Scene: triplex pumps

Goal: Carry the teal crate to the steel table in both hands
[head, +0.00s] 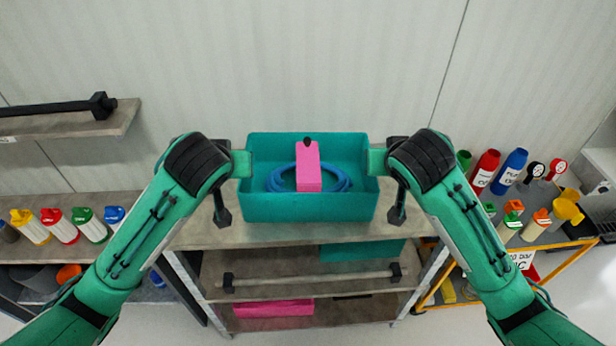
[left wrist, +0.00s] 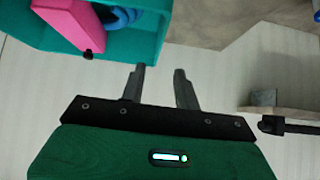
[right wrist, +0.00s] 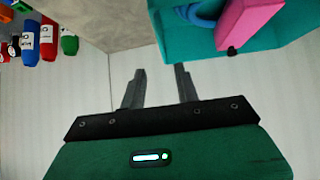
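The teal crate (head: 310,209) stands upright on the top deck of a shelf rack (head: 210,233). A pink block-like piece with a dark knob (head: 307,172) and a coiled blue hose (head: 343,181) lie inside it. My left gripper (left wrist: 159,68) is at the crate's left side, its fingers apart with nothing visible between them. My right gripper (right wrist: 160,68) is at the right side, also with fingers apart and empty. Both wrist views show the crate wall close to the fingertips; I cannot tell whether they touch it. I cannot make out a steel table for certain.
Coloured bottles stand on a shelf (head: 130,200) at left and on an orange-framed bench (head: 545,250) at right. A wall shelf (head: 120,118) holds a dark bar at upper left. Lower rack decks hold a bar (head: 310,279) and a pink item (head: 272,308). A wall is behind.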

